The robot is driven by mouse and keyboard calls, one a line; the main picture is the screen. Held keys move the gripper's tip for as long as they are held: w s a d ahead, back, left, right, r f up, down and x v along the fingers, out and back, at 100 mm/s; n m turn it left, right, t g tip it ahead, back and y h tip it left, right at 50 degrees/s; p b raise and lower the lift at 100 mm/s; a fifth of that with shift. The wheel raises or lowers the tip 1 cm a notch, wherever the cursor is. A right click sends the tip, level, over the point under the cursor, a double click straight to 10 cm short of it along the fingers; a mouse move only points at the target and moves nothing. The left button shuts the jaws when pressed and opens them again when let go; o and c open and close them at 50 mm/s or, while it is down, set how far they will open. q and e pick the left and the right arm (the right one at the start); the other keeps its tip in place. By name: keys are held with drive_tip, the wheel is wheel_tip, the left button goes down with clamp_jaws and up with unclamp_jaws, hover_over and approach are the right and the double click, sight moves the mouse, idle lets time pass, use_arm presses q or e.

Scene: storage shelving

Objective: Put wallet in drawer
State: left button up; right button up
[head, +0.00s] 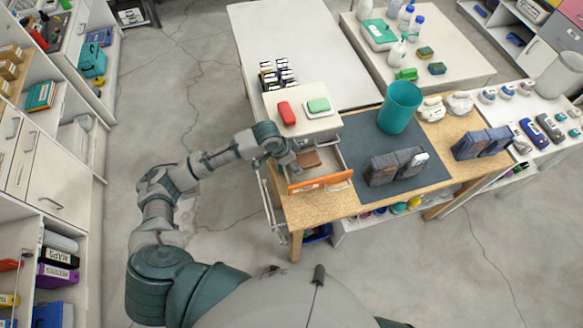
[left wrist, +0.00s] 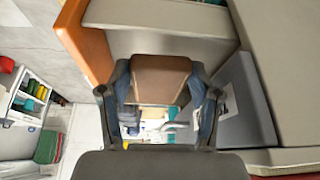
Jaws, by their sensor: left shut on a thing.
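The brown wallet (head: 309,159) is at the open drawer, seen from above; in the left wrist view the wallet (left wrist: 160,80) sits between both fingers. My left gripper (head: 292,161) is shut on it, reaching in from the left; its fingers also show in the left wrist view (left wrist: 160,90). The drawer (head: 320,182) has an orange front and is pulled out from a white unit on the wooden desk. In the left wrist view its orange front (left wrist: 86,40) is at upper left. Whether the wallet touches the drawer floor cannot be told. My right gripper is not in view.
On top of the drawer unit lie a red item (head: 287,113) and a green-topped item (head: 318,106). A teal bin (head: 399,107) and dark grey holders (head: 395,167) stand on the desk mat to the right. Shelves (head: 45,165) line the left; the floor between is clear.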

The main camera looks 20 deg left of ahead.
sight(292, 172)
use_arm(q)
drive_tip(key=shift+w+d+f, duration=0.1)
drive_tip(key=shift+d+f, duration=0.25)
drive_tip(key=shift+f, duration=0.25)
drive_tip(key=shift+w+d+f, duration=0.1)
drive_tip(key=shift+d+f, duration=0.25)
drive_tip(key=shift+f, duration=0.2)
drive_tip(key=shift+s+a+f, duration=0.1)
drive_tip(key=shift+s+f, duration=0.05)
drive_tip(key=shift+f, duration=0.4)
drive_tip(key=shift+s+a+f, duration=0.1)
drive_tip(key=shift+f, duration=0.45)
drive_tip(key=shift+w+a+f, duration=0.1)
drive_tip(key=shift+a+f, duration=0.15)
drive_tip(key=shift+a, duration=0.3)
drive_tip(key=shift+a+f, duration=0.2)
drive_tip(key=shift+a, duration=0.35)
drive_tip(key=o, duration=0.9)
drive_tip(key=shift+d, duration=0.3)
drive_tip(key=shift+s+d+r, duration=0.2)
drive_tip(key=shift+d, duration=0.35)
drive_tip(key=shift+r, duration=0.2)
drive_tip(key=v, duration=1.1)
drive_tip(key=shift+a+r, duration=0.3)
drive_tip(key=shift+r, duration=0.05)
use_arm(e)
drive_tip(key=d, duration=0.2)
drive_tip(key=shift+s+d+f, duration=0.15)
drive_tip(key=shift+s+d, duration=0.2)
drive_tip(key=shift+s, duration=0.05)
